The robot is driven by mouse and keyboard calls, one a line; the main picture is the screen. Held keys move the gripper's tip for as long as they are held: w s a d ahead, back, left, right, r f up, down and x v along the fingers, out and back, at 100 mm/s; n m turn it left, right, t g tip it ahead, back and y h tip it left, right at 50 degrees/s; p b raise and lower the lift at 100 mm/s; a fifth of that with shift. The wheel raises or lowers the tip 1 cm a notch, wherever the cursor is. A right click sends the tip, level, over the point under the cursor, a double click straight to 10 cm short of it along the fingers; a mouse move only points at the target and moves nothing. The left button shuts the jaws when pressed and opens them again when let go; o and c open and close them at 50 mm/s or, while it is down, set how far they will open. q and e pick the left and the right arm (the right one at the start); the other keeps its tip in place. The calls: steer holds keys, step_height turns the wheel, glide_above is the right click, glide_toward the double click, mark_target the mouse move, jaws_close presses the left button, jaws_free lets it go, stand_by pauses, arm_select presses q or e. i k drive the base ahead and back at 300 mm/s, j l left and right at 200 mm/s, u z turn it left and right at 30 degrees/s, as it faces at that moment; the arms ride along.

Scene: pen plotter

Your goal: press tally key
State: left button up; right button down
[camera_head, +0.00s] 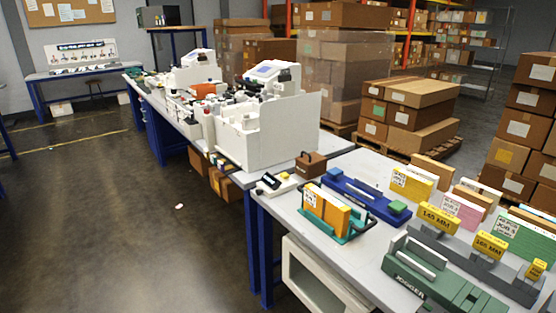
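I cannot make out a part clearly marked as the tally key. A small white device with a black top (271,182) sits at the near table's left corner, and it is too small to tell whether it bears the key. A brown block with a dark handle (311,163) stands just right of it. Neither of my grippers shows in this view.
The near table (355,262) carries an orange card block in a teal holder (327,212), a blue fixture (366,198), a green jogger (432,275) and a grey rack with yellow signs (470,262). A white bin (270,135) stands behind.

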mark_target(284, 175)
steer(key=i+j, duration=0.3)
steer(key=i, duration=0.2)
steer(key=i+j+z, duration=0.1)
steer(key=i+j, duration=0.2)
steer(key=i, duration=0.25)
steer(key=i+j, duration=0.35)
steer(key=i, duration=0.15)
